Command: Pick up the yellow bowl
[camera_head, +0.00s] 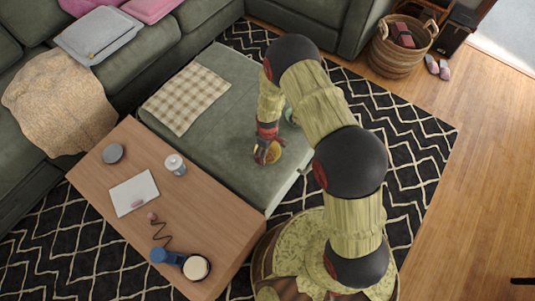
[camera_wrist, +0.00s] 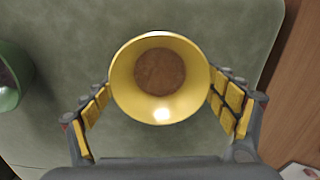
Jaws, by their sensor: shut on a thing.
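The yellow bowl (camera_wrist: 160,108) is in the middle of the wrist view, its open top facing the camera and its inner bottom brown. My gripper (camera_wrist: 160,86) is shut on it, with a yellow-padded finger against each side. In the head view the bowl (camera_head: 274,154) shows as a small yellow patch, partly hidden by my gripper (camera_head: 267,150), over the green chaise seat (camera_head: 225,120). I cannot tell whether the bowl touches the seat.
A green bowl (camera_wrist: 12,78) is at the left edge of the wrist view. A plaid cloth (camera_head: 187,98) lies on the chaise. A wicker basket (camera_head: 400,50) stands at the back right.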

